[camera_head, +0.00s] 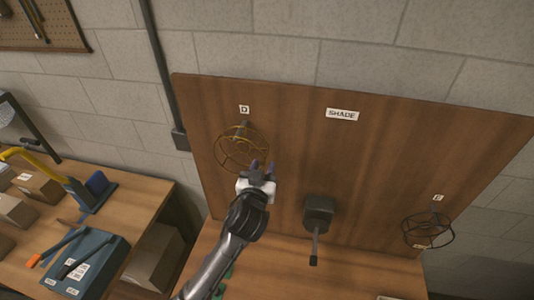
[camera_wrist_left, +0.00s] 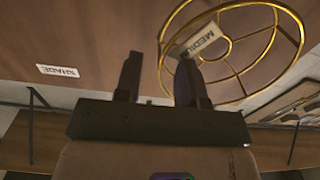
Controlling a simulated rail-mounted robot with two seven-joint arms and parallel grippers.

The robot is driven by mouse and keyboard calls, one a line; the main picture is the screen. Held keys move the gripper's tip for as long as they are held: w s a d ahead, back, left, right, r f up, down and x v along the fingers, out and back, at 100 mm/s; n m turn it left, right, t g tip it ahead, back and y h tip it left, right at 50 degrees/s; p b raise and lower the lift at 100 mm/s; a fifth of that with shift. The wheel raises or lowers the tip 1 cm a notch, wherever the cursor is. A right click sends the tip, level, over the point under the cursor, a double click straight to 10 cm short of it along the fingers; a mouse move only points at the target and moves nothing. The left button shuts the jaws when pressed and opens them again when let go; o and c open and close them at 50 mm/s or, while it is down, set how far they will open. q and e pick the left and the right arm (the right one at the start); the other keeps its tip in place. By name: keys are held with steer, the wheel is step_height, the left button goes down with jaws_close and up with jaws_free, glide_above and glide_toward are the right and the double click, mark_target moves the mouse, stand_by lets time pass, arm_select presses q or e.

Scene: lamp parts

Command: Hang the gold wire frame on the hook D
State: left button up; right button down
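The gold wire frame (camera_head: 219,151) is a round cage against the wooden board, just below the label D (camera_head: 244,109). The hook D (camera_head: 245,124) shows at the frame's upper edge; I cannot tell exactly how the frame rests on it. My left gripper (camera_head: 262,167) is at the frame's lower right side. In the left wrist view, the gripper (camera_wrist_left: 160,80) has its two fingers apart with nothing clearly between them. The gold frame (camera_wrist_left: 290,22) shows there behind and beside the right finger, with a MEDIUM tag in it. My right gripper is not in view.
The board (camera_head: 370,170) carries a SHADE label (camera_head: 342,114) and a dark block with a rod (camera_head: 319,210). A black wire frame (camera_head: 428,232) is at the right under another label. A side bench (camera_head: 140,192) at the left holds boxes and tools.

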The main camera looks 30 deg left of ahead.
mark_target(265, 163)
arm_select(q)
steer(key=x, duration=0.4)
steer(key=shift+w+p, duration=0.2)
steer(key=shift+p, duration=0.2)
steer(key=shift+w+a, duration=0.25)
steer(key=shift+w, duration=0.2)
steer(key=shift+c, duration=0.3)
jaws_close()
steer(key=shift+f, duration=0.1)
steer(key=shift+o, duration=0.3)
jaws_free()
